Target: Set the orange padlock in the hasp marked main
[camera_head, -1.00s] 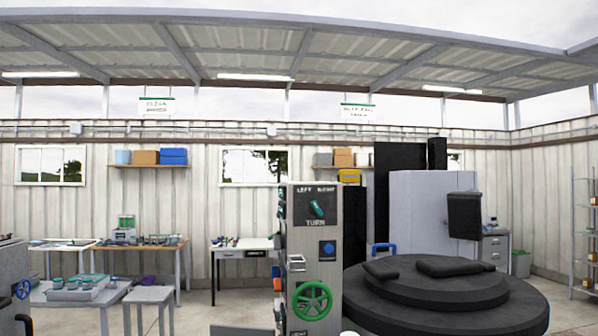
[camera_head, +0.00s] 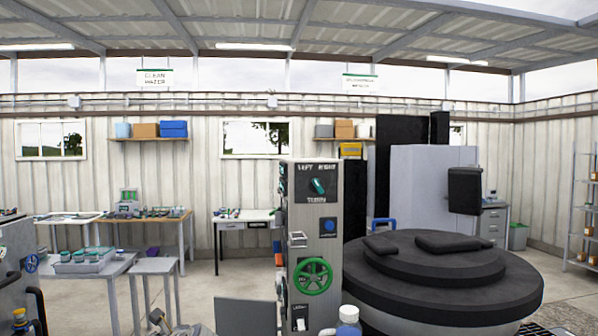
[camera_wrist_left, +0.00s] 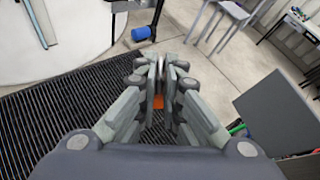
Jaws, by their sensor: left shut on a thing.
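My left gripper (camera_wrist_left: 163,75) is shut in the left wrist view, with its fingers close together above a dark slatted floor mat. A small orange patch (camera_wrist_left: 158,102) shows between the fingers, most of it hidden; it looks like the orange padlock, but its shackle cannot be made out. I cannot pick out a hasp marked main in either view. My right gripper is not in view.
A grey control column (camera_head: 312,225) with a green handwheel (camera_head: 312,277) stands at the centre. A round black stepped platform (camera_head: 430,285) is to its right. A grey stool (camera_head: 153,267) and a table with a tray (camera_head: 85,262) are left. The dark mat (camera_wrist_left: 50,125) lies below.

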